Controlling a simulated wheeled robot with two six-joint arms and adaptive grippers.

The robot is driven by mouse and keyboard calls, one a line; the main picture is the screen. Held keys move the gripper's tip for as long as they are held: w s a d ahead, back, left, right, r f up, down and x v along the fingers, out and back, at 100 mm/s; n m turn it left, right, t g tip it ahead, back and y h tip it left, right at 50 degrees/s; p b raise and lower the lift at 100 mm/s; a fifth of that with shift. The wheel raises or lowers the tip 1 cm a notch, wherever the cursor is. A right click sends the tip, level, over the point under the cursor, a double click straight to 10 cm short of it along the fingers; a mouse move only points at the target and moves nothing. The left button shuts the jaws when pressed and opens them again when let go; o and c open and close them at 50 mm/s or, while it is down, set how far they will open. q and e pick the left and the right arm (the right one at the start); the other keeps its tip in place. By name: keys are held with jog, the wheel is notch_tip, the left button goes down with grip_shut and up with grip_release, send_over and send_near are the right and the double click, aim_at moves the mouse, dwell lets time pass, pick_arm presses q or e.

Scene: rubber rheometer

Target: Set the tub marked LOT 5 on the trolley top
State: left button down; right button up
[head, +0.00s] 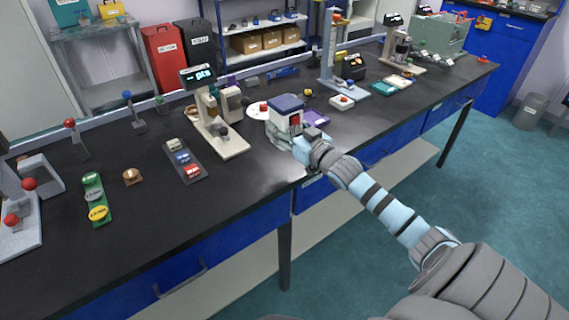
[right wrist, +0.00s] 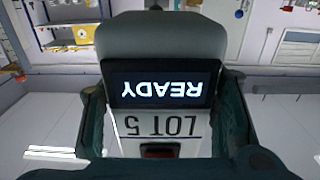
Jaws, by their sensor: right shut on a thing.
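The tub (head: 287,103) is a white block-like container with a dark blue top and a red patch on its front. It is at the front part of the black bench, in the head view. The right wrist view shows its pale face marked LOT 5 (right wrist: 160,125) close up. My right gripper (head: 294,138) is shut on the tub, with a dark finger on either side of it in the wrist view. I cannot tell whether the tub touches the bench. A grey trolley (head: 95,31) stands behind the bench at upper left. My left gripper is out of view.
Teal (head: 68,12) and yellow (head: 111,9) boxes are on the trolley top. Red (head: 163,52) and black (head: 200,45) bins stand beside it. A cream instrument (head: 215,125) stands left of the tub, a tall grey stand (head: 330,60) to its right.

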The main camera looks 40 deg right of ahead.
notch_tip(320, 180, down, 10)
jog(key=b, duration=0.6)
jog(key=shift+f, duration=0.2)
jog(key=shift+r, duration=0.2)
jog(key=o, duration=1.4)
jog(key=shift+c, duration=0.2)
